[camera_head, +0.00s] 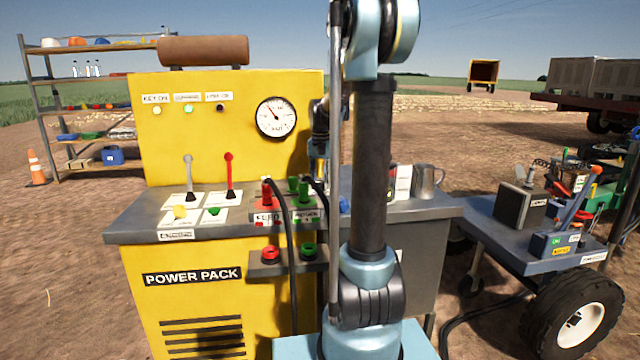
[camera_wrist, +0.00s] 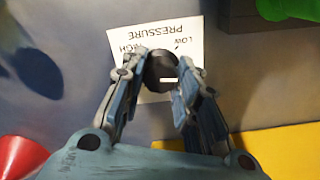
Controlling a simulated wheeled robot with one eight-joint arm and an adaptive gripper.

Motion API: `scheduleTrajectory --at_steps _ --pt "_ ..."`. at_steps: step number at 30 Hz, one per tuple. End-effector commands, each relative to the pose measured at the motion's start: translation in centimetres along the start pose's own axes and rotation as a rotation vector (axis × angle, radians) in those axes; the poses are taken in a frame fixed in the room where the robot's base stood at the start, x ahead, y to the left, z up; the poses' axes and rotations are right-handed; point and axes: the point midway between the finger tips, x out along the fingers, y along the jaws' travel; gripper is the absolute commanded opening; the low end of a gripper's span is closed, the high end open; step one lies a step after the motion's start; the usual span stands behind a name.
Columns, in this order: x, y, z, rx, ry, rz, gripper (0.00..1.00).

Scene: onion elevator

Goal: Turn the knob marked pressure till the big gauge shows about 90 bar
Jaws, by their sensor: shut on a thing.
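The pressure knob (camera_wrist: 161,70) is a dark round knob with a pale mark, on a white label (camera_wrist: 180,32) reading PRESSURE, upside down in the wrist view. My gripper (camera_wrist: 160,82) has its two fingers on either side of the knob, shut on it. In the head view the knob is hidden behind my arm, and only part of my gripper (camera_head: 318,150) shows beside the yellow panel. The big gauge (camera_head: 276,117) is a white dial with a dark rim on the yellow panel. Its needle points to the upper left; its numbers are too small to read.
The yellow power pack (camera_head: 190,300) has a grey shelf (camera_head: 130,228) with a grey lever (camera_head: 188,175), a red lever (camera_head: 229,175) and hose couplings (camera_head: 267,190). A metal mug (camera_head: 426,180) stands right of my arm. A loaded cart (camera_head: 515,235) is at the right.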

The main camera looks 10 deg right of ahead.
Motion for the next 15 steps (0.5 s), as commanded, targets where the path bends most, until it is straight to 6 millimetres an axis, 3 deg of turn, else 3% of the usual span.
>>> scheduleTrajectory --at_steps 5,6,8,15 --pt "-0.03 -0.04 -0.06 0.001 0.001 -0.001 0.05" --pt "-0.03 -0.04 -0.07 0.001 0.001 -0.001 0.33" --pt "-0.03 -0.04 -0.06 0.001 0.001 -0.001 0.47" --pt "-0.02 -0.03 -0.03 0.002 0.001 0.000 0.49"
